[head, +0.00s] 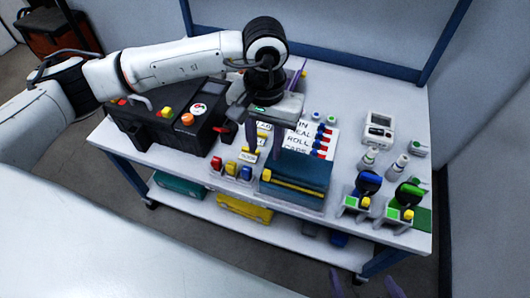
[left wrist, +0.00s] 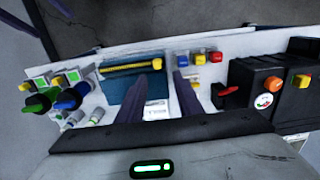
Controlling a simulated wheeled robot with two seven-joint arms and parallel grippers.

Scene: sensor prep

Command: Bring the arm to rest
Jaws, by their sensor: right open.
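My left arm reaches in from the left in the head view. Its gripper (head: 264,148) points down above the white table, between the black case and the blue box. Its two purple fingers stand apart with nothing gripped between them. They also show in the left wrist view (left wrist: 172,92), where a small white labelled box (left wrist: 156,109) is seen near the gap, beyond the fingers. My right gripper (head: 366,284) shows only as purple fingertips at the bottom edge of the head view, spread apart in front of the table. The rest of my right arm is out of view.
The black case (head: 160,130) is left on the table (head: 345,215). The blue box (head: 297,172) with a yellow strip is in the middle. Small red, yellow and blue-capped items (head: 231,170) sit between them. Blue (head: 369,182) and green (head: 409,193) tools stand at right.

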